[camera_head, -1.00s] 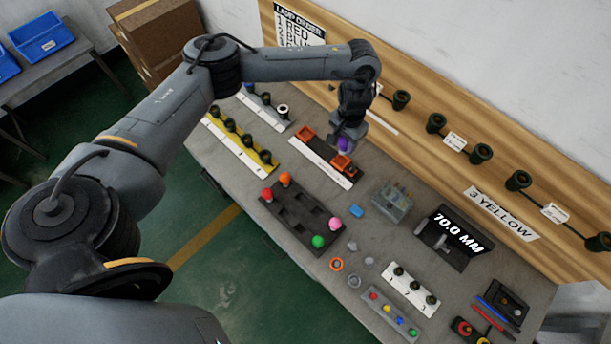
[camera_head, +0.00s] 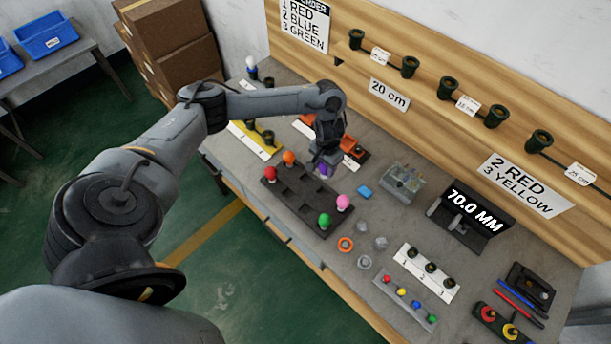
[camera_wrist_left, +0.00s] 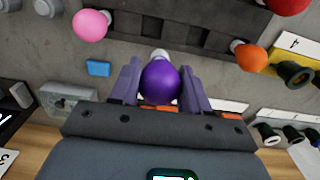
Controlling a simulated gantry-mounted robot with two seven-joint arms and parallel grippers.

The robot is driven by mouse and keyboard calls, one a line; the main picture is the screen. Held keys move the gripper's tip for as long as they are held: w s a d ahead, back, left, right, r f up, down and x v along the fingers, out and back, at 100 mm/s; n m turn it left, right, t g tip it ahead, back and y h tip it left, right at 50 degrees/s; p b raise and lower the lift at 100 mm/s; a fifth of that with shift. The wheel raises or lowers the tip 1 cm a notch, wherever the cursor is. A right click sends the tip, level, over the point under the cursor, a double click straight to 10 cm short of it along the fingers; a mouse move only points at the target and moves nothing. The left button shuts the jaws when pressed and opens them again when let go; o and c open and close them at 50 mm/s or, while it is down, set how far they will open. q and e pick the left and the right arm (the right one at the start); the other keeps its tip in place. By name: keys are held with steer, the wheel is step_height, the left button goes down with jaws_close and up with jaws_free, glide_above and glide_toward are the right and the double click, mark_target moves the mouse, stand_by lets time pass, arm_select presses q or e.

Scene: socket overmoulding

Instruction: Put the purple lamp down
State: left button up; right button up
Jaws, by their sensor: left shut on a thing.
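The purple lamp (camera_wrist_left: 160,83) is a round purple bulb with a pale base, held between the two fingers of my left gripper (camera_wrist_left: 159,88) in the left wrist view. In the head view the left gripper (camera_head: 324,165) hangs over the bench at the back edge of the dark lamp tray (camera_head: 305,196), and the purple lamp (camera_head: 323,170) shows at its tip, partly hidden. The tray holds a red lamp (camera_head: 269,173), an orange lamp (camera_head: 289,157), a green lamp (camera_head: 324,220) and a pink lamp (camera_head: 343,202); its middle pockets are empty. My right gripper is not in view.
A blue block (camera_head: 364,191) and a clear box (camera_head: 402,181) are to the right. The display (camera_head: 468,218) reads 70.0 MM.

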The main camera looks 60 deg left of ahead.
arm_select(q)
steer(key=shift+s+a+f+b, duration=0.2)
steer(key=shift+s+a+f, duration=0.45)
steer(key=shift+a+f, duration=0.5)
steer(key=shift+s+a+f+b, duration=0.15)
steer(key=shift+s+a+f, duration=0.55)
steer(key=shift+f, duration=0.8)
steer(key=shift+s+a+f+b, duration=0.2)
steer(key=shift+s+a+f, duration=0.35)
steer(key=shift+a+f, duration=0.65)
steer(key=shift+f, duration=0.25)
steer(key=shift+f, duration=0.1)
steer(key=o, duration=1.1)
steer(key=shift+o, duration=0.2)
